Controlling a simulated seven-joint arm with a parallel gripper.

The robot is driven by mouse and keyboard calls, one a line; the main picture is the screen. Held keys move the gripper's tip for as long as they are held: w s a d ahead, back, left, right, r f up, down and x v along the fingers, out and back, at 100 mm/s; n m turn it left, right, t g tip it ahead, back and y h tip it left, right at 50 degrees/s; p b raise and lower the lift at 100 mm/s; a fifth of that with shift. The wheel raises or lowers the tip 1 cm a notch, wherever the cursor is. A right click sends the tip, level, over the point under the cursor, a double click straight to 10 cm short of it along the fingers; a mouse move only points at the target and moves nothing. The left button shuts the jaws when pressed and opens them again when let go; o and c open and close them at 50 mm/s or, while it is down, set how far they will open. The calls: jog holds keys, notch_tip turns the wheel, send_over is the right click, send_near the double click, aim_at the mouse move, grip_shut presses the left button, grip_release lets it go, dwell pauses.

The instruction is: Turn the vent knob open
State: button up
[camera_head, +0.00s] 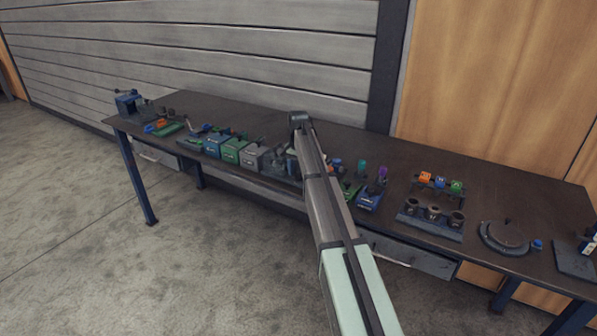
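My arm rises from the bottom of the view and reaches over the middle of the workbench (345,152). Its far end bends at a dark joint. My gripper does not show; it seems hidden behind the arm. A cluster of small grey and dark parts (278,163) sits on the bench just left of my arm, partly covered by it. I cannot pick out a flanged pipe or a vent knob for certain; they may be in this cluster or behind the arm.
Left of the arm stand a grey box (250,157), green box (231,151) and blue box (213,146). A blue vise (128,103) is at the far left. Right are a three-cup block (433,217) and a round dial fixture (505,238). The bench's back strip is mostly clear.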

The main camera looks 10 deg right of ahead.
jog(key=c, duration=0.9)
jog(key=shift+n, duration=0.3)
jog(key=n, duration=0.9)
jog(key=shift+n, duration=0.4)
jog(key=n, duration=0.3)
jog(key=shift+n, duration=2.2)
